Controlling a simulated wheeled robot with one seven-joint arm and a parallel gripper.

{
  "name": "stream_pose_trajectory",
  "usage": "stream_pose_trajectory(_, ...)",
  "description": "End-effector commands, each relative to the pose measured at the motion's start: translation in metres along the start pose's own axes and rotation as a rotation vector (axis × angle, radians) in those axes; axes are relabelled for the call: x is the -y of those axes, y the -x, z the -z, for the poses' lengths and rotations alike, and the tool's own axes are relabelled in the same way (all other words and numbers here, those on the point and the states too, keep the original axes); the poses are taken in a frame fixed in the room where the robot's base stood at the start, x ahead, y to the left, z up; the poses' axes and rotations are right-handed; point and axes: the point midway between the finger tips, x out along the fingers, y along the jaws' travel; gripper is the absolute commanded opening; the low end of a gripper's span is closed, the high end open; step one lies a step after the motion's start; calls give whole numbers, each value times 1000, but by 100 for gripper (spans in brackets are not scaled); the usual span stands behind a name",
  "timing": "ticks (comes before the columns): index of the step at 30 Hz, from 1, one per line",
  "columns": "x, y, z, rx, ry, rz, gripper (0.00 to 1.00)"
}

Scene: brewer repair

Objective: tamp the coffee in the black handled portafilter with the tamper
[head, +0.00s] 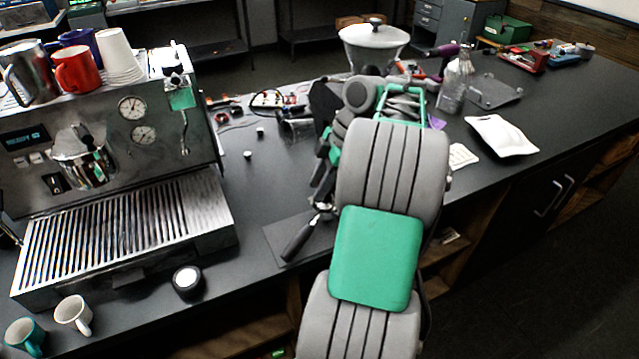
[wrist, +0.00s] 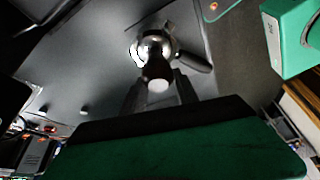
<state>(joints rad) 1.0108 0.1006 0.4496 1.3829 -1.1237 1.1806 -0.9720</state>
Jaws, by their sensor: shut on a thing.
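The portafilter lies on a dark mat (head: 285,235) on the counter, its black handle (head: 297,241) pointing to the lower left in the head view. In the wrist view its handle (wrist: 194,62) points right from a shiny round metal part. My gripper (wrist: 158,88) is shut on the tamper (wrist: 157,72), whose dark grip with a bright end shows between the fingers. The tamper is in line with the portafilter's metal head; I cannot tell whether it touches the coffee, which is hidden. In the head view my arm hides most of the gripper and the tamper.
The espresso machine (head: 115,170) stands at the left, with cups on top. A round black container (head: 187,281) with a pale top and two small cups (head: 73,314) are near the front edge. A white lidded pot (head: 374,42), a bottle (head: 453,85) and a white tray (head: 502,136) stand beyond my arm.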

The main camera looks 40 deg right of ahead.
Motion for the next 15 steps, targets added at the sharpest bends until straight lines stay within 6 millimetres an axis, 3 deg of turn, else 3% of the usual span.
stream_pose_trajectory(15,-1,40,16,2,3,-5,0)
